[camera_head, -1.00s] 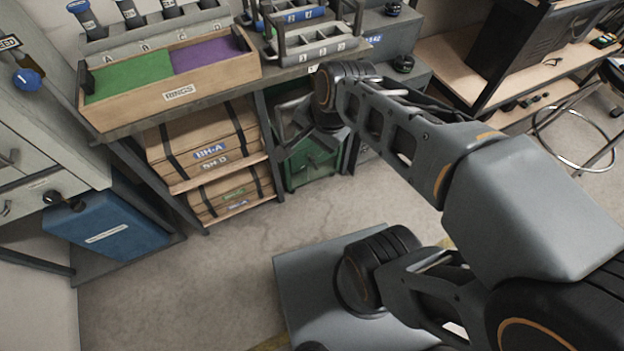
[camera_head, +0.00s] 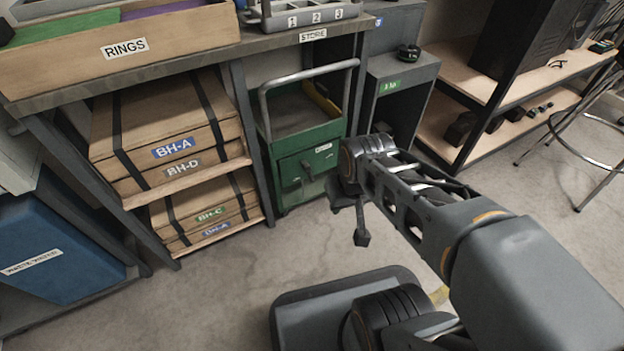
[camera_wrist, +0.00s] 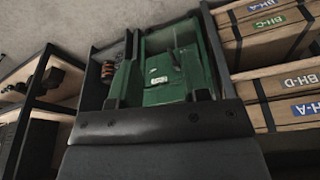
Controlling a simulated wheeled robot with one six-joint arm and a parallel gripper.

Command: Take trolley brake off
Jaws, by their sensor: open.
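The green trolley (camera_head: 305,165) stands under the bench with its grey tubular handle frame (camera_head: 308,74) rising above it. The trolley also shows in the wrist view (camera_wrist: 165,72), where I cannot make out the lever. My gripper (camera_head: 350,221) is open and empty, pointing down in front of the trolley's lower right side, apart from the lever. Its fingers are partly hidden by the wrist in the head view.
Boxes (camera_head: 165,125) fill the shelves left of the trolley. A dark grey cabinet (camera_head: 400,95) stands right of it. The rings tray (camera_head: 85,60) is on the bench (camera_head: 215,52). A blue bin (camera_head: 60,240) stands at left. The floor (camera_head: 225,290) before the trolley is clear.

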